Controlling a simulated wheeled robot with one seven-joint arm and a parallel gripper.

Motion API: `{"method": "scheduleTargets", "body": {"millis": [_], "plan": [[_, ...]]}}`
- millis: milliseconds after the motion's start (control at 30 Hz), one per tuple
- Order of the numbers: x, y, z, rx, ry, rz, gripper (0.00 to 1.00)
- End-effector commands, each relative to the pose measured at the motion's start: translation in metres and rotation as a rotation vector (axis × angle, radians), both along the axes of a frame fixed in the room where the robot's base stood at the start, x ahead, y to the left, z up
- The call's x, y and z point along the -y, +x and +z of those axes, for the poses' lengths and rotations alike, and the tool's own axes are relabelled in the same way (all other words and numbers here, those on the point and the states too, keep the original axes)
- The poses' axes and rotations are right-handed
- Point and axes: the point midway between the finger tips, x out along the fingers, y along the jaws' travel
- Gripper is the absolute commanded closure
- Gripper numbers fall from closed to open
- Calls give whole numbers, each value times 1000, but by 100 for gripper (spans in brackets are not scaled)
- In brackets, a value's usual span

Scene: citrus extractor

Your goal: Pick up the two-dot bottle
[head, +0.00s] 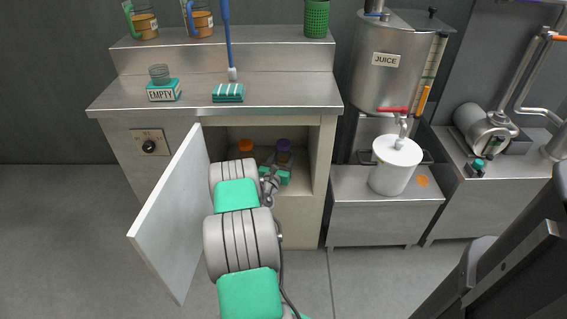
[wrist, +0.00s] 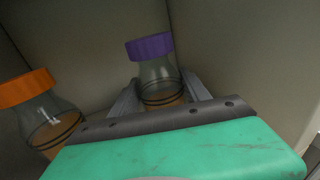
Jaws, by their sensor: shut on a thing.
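My gripper (wrist: 159,96) is inside the open cabinet compartment, its two grey fingers on either side of the purple-capped bottle (wrist: 158,72), shut on it. The bottle is clear with dark rings and amber liquid low inside; it looks upright. In the head view its purple cap (head: 284,145) shows just beyond my gripper (head: 279,168). An orange-capped bottle (wrist: 42,108) with similar rings and liquid stands to its left, apart from my gripper; its cap (head: 246,145) also shows in the head view. I cannot see dots on either bottle.
The white cabinet door (head: 172,215) stands open left of my arm. The compartment's right wall (head: 323,165) is close to my gripper. The steel counter (head: 290,95) overhangs it. A white pot (head: 392,170) stands right, under the juice tank (head: 390,75).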

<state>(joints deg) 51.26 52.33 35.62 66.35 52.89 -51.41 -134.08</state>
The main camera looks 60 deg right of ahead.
Motion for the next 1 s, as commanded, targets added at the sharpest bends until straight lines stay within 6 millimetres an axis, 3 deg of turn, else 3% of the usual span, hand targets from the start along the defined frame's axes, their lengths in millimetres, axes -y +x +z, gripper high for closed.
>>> {"method": "scheduleTargets", "body": {"millis": [133,367,467,700,833,1000], "plan": [[0,0,1,1,-2,0,100],[1,0,5,1,-3,0,100],[1,1,21,4,-4,0,100],[1,0,80,4,-4,0,100],[-2,-1,101,1,0,-2,100],[-37,-24,134,0,19,-26,100]]}}
